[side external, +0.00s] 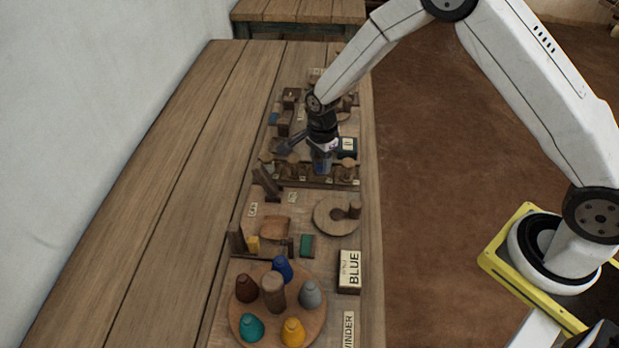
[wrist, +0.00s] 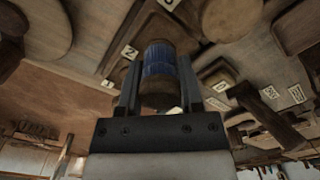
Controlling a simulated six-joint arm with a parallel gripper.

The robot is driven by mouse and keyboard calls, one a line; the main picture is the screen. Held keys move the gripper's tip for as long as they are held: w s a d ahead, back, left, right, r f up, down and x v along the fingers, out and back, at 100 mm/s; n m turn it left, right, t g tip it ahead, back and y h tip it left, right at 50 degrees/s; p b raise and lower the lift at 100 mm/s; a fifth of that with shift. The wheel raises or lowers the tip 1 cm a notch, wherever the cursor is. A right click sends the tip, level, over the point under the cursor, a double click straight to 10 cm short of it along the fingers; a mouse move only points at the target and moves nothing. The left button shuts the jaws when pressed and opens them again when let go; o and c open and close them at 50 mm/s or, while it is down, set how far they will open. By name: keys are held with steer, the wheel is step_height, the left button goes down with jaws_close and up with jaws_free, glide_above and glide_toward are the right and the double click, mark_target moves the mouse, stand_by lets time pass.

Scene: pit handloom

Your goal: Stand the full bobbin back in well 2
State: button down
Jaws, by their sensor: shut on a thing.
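My gripper (side external: 322,150) is shut on the full bobbin, a wooden spool wound with blue thread. In the wrist view the bobbin (wrist: 160,62) sits between the two fingers, with its wooden end toward the camera. In the side view the bobbin (side external: 322,165) hangs below the gripper, over or at a low wooden rack (side external: 318,180) with small number tags. In the wrist view the tag 2 (wrist: 130,52) lies just left of the bobbin, and the tag 1 (wrist: 107,84) is lower left. Well 2 itself is hidden; I cannot tell whether the bobbin touches the rack.
A round board with several coloured cones (side external: 293,331) stands at the near end of the bench. A box marked BLUE (side external: 349,270) and a round wooden dish (side external: 328,222) lie nearer the camera than the rack. The bench's left side (side external: 170,180) is clear.

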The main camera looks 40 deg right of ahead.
steer(key=shift+f, duration=0.85)
steer(key=shift+f, duration=0.1)
steer(key=shift+c, duration=1.2)
jaws_free()
step_height(320, 180, up, 12)
steer(key=shift+r, duration=0.15)
steer(key=shift+s, duration=0.1)
